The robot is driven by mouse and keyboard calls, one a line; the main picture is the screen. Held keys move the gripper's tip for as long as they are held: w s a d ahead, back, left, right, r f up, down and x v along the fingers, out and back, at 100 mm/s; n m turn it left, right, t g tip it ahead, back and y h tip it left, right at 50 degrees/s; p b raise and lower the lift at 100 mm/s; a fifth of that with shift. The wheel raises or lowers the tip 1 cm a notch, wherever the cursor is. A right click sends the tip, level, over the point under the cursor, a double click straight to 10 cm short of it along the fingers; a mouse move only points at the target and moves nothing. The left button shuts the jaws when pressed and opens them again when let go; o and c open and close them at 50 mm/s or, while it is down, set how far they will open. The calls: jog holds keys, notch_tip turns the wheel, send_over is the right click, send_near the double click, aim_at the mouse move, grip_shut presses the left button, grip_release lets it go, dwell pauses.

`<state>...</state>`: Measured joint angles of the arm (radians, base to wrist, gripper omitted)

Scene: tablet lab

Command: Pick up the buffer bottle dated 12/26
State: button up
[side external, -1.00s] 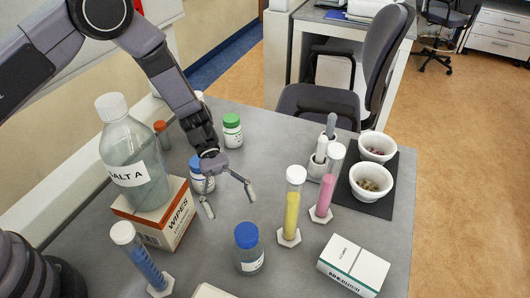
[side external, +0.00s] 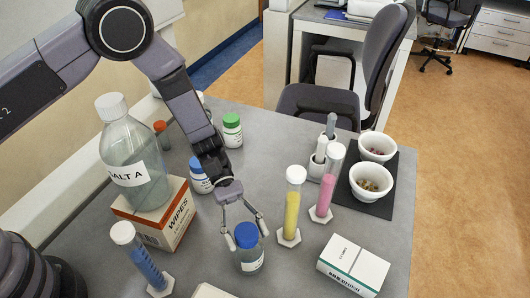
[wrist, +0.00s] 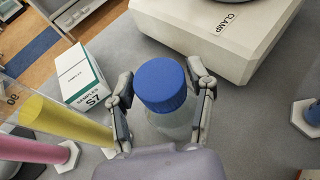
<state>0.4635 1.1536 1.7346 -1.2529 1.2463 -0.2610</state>
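A clear bottle with a blue cap (side external: 248,250) stands upright at the front middle of the table. Its label is too small to read, so I cannot tell its date. My gripper (side external: 247,239) is lowered over it, with its fingers spread on both sides of the cap. In the wrist view the blue-capped bottle (wrist: 162,90) stands between the two open fingers of my gripper (wrist: 162,88), with small gaps visible. Another blue-capped bottle (side external: 200,178) stands farther back, partly hidden by my arm. A green-capped white bottle (side external: 232,131) stands behind it.
Yellow (side external: 291,205) and pink (side external: 326,183) cylinders stand to the right, near a white box (side external: 353,265). A large bottle (side external: 133,160) sits on a wipes box (side external: 165,231) at left. A blue tube (side external: 143,260) stands front left. A clamp device (wrist: 185,32) is close in the wrist view.

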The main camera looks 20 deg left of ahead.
jog(key=c, duration=0.8)
jog(key=shift+r, duration=0.15)
